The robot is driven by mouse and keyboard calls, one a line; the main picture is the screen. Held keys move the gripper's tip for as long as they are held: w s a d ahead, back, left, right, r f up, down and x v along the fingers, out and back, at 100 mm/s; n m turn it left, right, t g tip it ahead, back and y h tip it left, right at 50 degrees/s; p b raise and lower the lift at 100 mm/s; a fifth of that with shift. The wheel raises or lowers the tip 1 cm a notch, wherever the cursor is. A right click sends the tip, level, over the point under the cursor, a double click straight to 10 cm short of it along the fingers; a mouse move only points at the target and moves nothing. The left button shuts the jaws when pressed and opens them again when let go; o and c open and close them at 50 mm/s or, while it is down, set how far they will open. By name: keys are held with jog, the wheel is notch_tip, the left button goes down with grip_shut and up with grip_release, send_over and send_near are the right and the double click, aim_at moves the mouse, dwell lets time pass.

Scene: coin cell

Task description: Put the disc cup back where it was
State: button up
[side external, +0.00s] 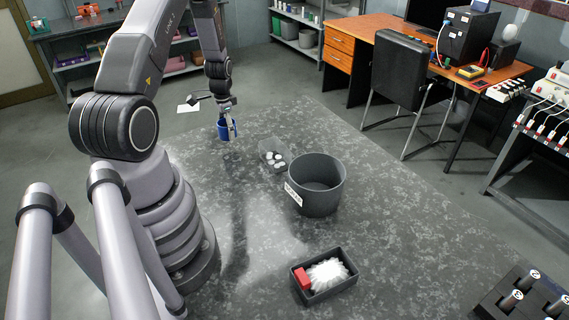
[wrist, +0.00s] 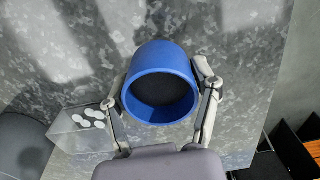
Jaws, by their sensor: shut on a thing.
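The disc cup (side external: 222,131) is blue and round, near the far left edge of the table in the side view. My gripper (side external: 231,126) is shut on it, with a finger on either side of its wall. In the wrist view the cup (wrist: 160,54) sits between the two fingers of my gripper (wrist: 160,75), its open mouth facing the camera. Its inside looks dark, and no discs can be made out in it. It appears to be held above the table, but the gap is hard to judge.
A clear tray (side external: 265,147) with several white discs stands to the right of the cup. A dark box (side external: 325,291) with a red block and white fluff is nearer.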

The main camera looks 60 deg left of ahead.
aim_at(230, 146)
jog(key=shift+w+a+f, duration=0.1)
jog(key=shift+a+f, duration=0.05)
jog(key=shift+f, duration=0.8)
jog(key=shift+w+a+f, duration=0.1)
jog(key=shift+f, duration=0.85)
jog(key=shift+f, duration=0.1)
jog(key=o, duration=1)
jog(key=shift+o, duration=0.2)
